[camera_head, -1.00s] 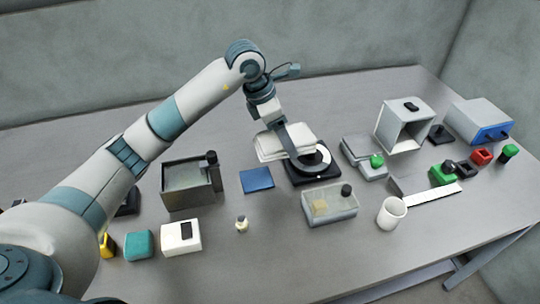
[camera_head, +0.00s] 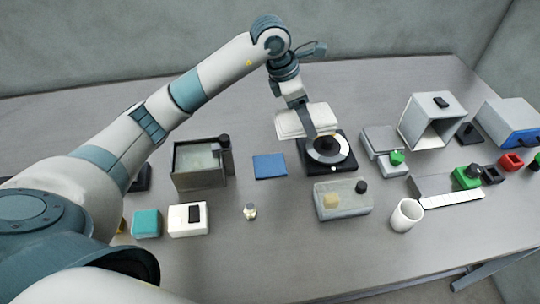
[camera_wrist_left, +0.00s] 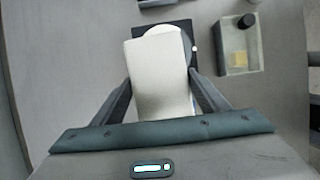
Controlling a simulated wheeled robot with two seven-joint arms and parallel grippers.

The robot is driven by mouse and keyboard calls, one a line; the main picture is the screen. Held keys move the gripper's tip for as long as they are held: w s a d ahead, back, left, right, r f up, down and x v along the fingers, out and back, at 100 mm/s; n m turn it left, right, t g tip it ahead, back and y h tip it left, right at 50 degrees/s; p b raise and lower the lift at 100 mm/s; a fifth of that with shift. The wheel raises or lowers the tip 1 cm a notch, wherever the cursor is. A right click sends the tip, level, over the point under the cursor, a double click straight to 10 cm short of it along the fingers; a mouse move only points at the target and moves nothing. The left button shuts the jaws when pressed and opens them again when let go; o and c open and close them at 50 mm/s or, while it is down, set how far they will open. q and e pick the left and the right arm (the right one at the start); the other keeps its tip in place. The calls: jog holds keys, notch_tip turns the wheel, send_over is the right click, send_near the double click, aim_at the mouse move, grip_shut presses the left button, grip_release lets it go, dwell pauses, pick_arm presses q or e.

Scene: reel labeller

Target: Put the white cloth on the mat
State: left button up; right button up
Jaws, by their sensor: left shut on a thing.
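The white cloth (camera_head: 292,124) is a folded pad held in my left gripper (camera_head: 308,119), at the back of the table in the head view. In the left wrist view the cloth (camera_wrist_left: 160,80) fills the space between the two fingers, which are shut on it. It overlaps part of the black reel device behind it; its exact height above the table is hard to tell. A flat blue square (camera_head: 270,166), which looks like the mat, lies bare on the table, left of and nearer than the cloth. My right gripper is not in view.
The black device with a round disc (camera_head: 328,150) stands close by the cloth. A grey open box (camera_head: 200,180) is left of the blue square. A clear-lidded bin (camera_head: 343,210) and a white cup (camera_head: 406,215) stand in front right. A small bottle (camera_head: 250,212) stands in front.

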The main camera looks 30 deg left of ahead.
aim_at(288, 121)
pick_arm(q)
jog(key=s, duration=0.1)
jog(key=s+a+f+p, duration=0.1)
jog(key=s+a+f, duration=0.1)
jog(key=shift+s+a, duration=0.1)
jog(key=shift+s, duration=0.15)
jog(key=s+a+f+p, duration=0.2)
jog(key=s, duration=0.1)
jog(key=s+a+f, duration=0.1)
jog(key=s, duration=0.1)
jog(key=shift+a+f+p, duration=0.2)
jog(key=shift+f+p, duration=0.1)
jog(key=shift+p, duration=0.1)
jog(key=shift+s+f, duration=0.1)
jog(key=shift+f, duration=0.05)
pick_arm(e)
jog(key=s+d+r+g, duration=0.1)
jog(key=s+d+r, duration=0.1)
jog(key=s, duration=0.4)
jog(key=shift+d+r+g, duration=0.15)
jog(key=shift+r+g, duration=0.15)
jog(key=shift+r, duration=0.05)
pick_arm(q)
jog(key=shift+f+p, duration=0.9)
jog(key=shift+f, duration=1.15)
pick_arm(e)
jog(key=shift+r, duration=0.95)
